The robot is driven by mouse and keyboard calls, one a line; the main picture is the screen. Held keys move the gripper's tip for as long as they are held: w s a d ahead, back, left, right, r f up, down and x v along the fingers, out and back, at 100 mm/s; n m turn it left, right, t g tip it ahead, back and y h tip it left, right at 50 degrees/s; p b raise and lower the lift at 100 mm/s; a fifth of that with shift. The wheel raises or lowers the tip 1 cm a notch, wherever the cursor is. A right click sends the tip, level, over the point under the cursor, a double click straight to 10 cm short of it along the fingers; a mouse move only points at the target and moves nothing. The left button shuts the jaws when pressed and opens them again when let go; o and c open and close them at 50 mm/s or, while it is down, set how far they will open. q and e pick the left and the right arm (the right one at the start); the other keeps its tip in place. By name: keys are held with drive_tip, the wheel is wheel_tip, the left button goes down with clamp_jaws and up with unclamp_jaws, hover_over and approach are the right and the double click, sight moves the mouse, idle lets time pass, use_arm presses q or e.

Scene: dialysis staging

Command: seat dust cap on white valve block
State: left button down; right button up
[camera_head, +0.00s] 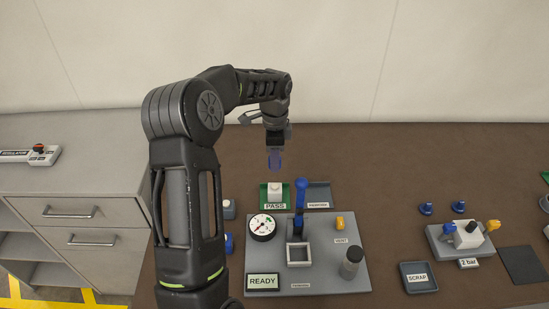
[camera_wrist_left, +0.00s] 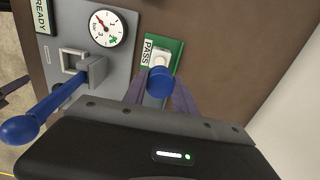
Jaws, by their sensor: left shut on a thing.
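My left gripper (camera_head: 275,158) points down above the green PASS tray (camera_head: 264,204), with purple-tinted fingers. In the left wrist view its fingers (camera_wrist_left: 160,95) are shut on a blue dust cap (camera_wrist_left: 160,82). A white valve block (camera_head: 275,188) sits in the PASS tray; it also shows in the left wrist view (camera_wrist_left: 160,58), partly behind the cap. In the head view a gap separates the fingers from this block, and the cap is hard to make out. Another white block (camera_head: 468,238) sits on a grey fixture at the right.
A blue-knobbed lever (camera_head: 300,185) stands upright close to the PASS tray, on the grey test panel (camera_head: 335,280) with a gauge (camera_head: 262,227). A grey tray (camera_head: 324,190) lies beside the PASS tray. Blue caps (camera_head: 426,208) and a SCRAP tray (camera_head: 418,288) are at the right.

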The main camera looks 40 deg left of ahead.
sight(275, 185)
use_arm(q)
drive_tip(key=shift+f, duration=0.15)
drive_tip(key=shift+f+b, duration=3.1)
drive_tip(key=shift+f, duration=1.5)
drive_tip(key=shift+f, duration=0.25)
drive_tip(key=c, duration=0.9)
unclamp_jaws()
wheel_tip(275, 185, up, 8)
drive_tip(key=shift+f+b, duration=0.1)
drive_tip(key=shift+b, duration=0.7)
